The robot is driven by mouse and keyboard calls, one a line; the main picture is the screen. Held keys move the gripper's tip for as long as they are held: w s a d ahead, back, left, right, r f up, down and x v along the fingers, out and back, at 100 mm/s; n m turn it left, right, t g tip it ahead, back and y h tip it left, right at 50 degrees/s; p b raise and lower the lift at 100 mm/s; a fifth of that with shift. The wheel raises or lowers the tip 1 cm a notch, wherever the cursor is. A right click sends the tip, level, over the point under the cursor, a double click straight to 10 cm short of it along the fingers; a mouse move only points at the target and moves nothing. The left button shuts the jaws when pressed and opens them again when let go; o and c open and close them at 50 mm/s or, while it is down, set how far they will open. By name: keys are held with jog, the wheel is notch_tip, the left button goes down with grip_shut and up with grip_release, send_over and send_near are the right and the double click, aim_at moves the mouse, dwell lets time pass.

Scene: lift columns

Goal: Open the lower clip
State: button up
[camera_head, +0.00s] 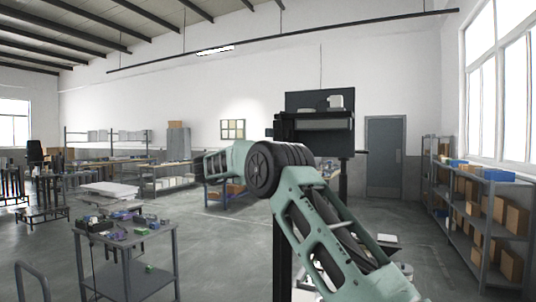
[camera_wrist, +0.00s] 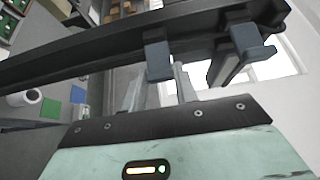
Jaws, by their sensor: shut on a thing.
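In the wrist view a long black bar (camera_wrist: 95,58) runs slantwise across the top. Two blue-grey blocks sit at it, a left block (camera_wrist: 158,61) and a right block (camera_wrist: 246,42). A dark angled piece (camera_wrist: 222,70) hangs below the bar beside the right block. My gripper (camera_wrist: 200,58) reaches to the bar from its teal body at the bottom and is shut on a part there. I take that part to be the lower clip, but its outline is not clear. In the head view my arm's joint hides the gripper; a black column (camera_head: 283,245) stands behind the arm.
In the head view a grey table (camera_head: 105,236) with small parts stands at the left front. A shelf rack (camera_head: 475,215) with boxes lines the right wall. Grey floor (camera_head: 225,255) is open between the table and my arm. A black-framed station (camera_head: 320,148) stands behind.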

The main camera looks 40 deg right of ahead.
jog(key=g+p, duration=0.1)
jog(key=w+m+g+p, duration=0.1)
jog(key=p, duration=0.1)
jog(key=shift+m+g+y, duration=0.3)
jog(key=shift+f+p, duration=0.15)
jog(key=shift+p, duration=0.15)
jog(key=o, duration=1)
